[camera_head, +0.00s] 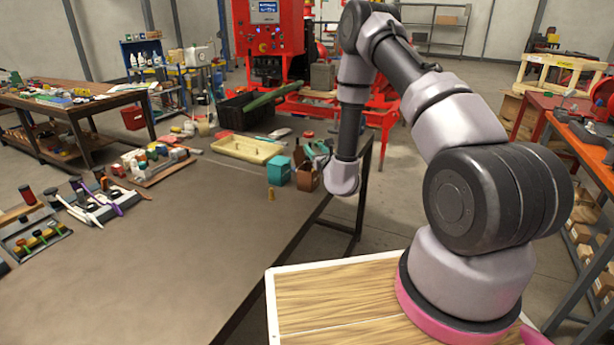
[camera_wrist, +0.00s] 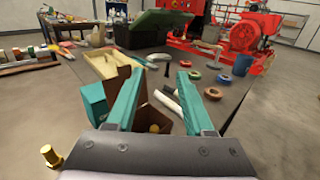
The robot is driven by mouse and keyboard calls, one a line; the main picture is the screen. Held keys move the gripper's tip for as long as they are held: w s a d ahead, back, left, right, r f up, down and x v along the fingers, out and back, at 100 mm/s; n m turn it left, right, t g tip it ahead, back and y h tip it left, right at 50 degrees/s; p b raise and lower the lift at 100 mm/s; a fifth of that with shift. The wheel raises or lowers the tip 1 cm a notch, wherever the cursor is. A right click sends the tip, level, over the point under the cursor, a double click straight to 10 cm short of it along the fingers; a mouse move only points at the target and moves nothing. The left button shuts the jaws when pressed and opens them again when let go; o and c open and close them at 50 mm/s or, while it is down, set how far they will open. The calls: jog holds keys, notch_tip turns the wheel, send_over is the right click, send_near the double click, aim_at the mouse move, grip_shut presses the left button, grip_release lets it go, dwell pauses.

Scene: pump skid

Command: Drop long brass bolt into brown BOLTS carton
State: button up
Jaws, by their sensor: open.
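The brown carton (camera_head: 306,177) stands near the right edge of the table, right of a teal box (camera_head: 279,172). In the wrist view the carton (camera_wrist: 149,118) shows between and below my fingers. A small brass-coloured piece (camera_wrist: 154,128) shows inside it, too small to identify. A brass bolt (camera_wrist: 50,157) stands upright on the table at lower left of the wrist view; it also shows in the head view (camera_head: 271,193), apart from the carton. My gripper (camera_wrist: 159,74) is open, its teal fingers apart with nothing between the tips. Carton lettering cannot be read.
A cream tray (camera_head: 248,148) and a black crate (camera_head: 243,110) stand behind the carton. Coloured rings (camera_wrist: 213,93) lie beyond my fingers. Racks with small parts (camera_head: 100,200) stand at left. The table's front middle is clear.

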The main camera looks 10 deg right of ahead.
jog(key=s, duration=0.6)
jog(key=shift+d, duration=0.45)
jog(key=s+a+r+n+g+y, duration=0.45)
jog(key=a+r+n+y, duration=0.3)
jog(key=r, duration=0.55)
jog(key=s+a+r+n+g+y, duration=0.4)
jog(key=a+r+n+g+y, duration=0.25)
jog(key=r, duration=0.55)
jog(key=s+d+r+n+g+h, duration=0.1)
jog(key=s+r+n+g+h, duration=0.2)
jog(key=s+n, duration=0.5)
jog(key=s+d+r+n+g+h, duration=0.1)
jog(key=s+r+n+g+h, duration=0.25)
jog(key=s, duration=0.75)
jog(key=s+d+r+n+t+h, duration=0.2)
jog(key=d+t+h, duration=0.1)
jog(key=d, duration=0.5)
jog(key=s+d+r+n+t+h, duration=0.2)
jog(key=s+d+t+h, duration=0.1)
jog(key=d, duration=0.5)
jog(key=shift+d+t+h, duration=0.3)
jog(key=shift+t+h, duration=0.15)
jog(key=shift+h, duration=0.7)
